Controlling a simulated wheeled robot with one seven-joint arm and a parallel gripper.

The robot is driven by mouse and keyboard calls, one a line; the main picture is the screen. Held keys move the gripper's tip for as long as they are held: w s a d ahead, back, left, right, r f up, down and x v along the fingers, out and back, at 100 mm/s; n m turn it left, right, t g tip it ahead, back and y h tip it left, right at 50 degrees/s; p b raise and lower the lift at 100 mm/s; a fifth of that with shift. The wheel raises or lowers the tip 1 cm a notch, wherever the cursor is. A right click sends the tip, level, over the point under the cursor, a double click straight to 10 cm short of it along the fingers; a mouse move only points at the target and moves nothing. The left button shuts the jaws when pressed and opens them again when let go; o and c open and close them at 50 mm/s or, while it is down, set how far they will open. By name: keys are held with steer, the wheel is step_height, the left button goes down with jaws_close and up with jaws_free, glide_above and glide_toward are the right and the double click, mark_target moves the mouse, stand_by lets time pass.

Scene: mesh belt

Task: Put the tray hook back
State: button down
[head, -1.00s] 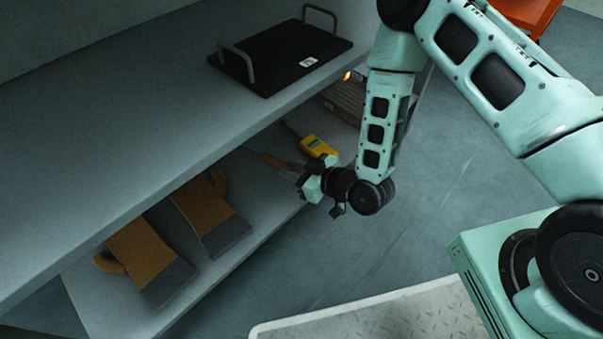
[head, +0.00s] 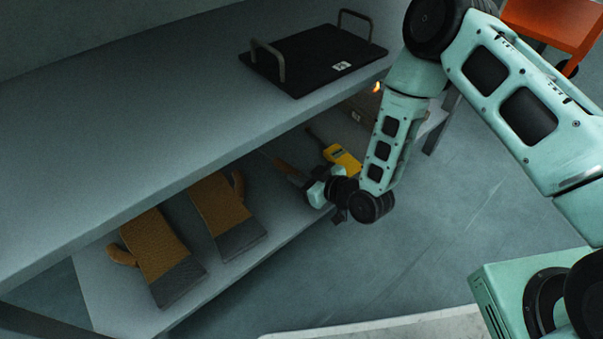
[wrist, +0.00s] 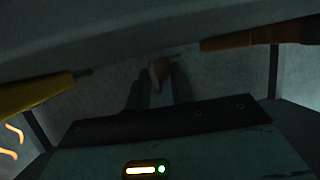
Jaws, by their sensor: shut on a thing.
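My gripper (head: 314,190) reaches into the lower shelf from its open front side. In the wrist view its two dark fingers (wrist: 160,78) are shut on a small tan-brown piece (wrist: 160,69), which I take to be the tray hook's handle. A thin dark rod seems to run on from it. In the head view a brown handle (head: 289,168) shows just beyond the gripper. The wrist view also has a brown handle-like shape (wrist: 255,38) at upper right; I cannot tell what it belongs to. The hook end is not clearly seen.
A yellow device (head: 342,157) lies on the lower shelf (head: 275,250) close to my gripper. Two brown gloves with grey cuffs (head: 158,258) lie to the left.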

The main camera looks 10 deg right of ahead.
steer(key=shift+f, duration=0.1)
steer(key=c, duration=1.1)
jaws_free()
steer(key=shift+c, duration=0.2)
steer(key=p+v, duration=0.7)
steer(key=v, duration=1)
steer(key=shift+s, duration=0.2)
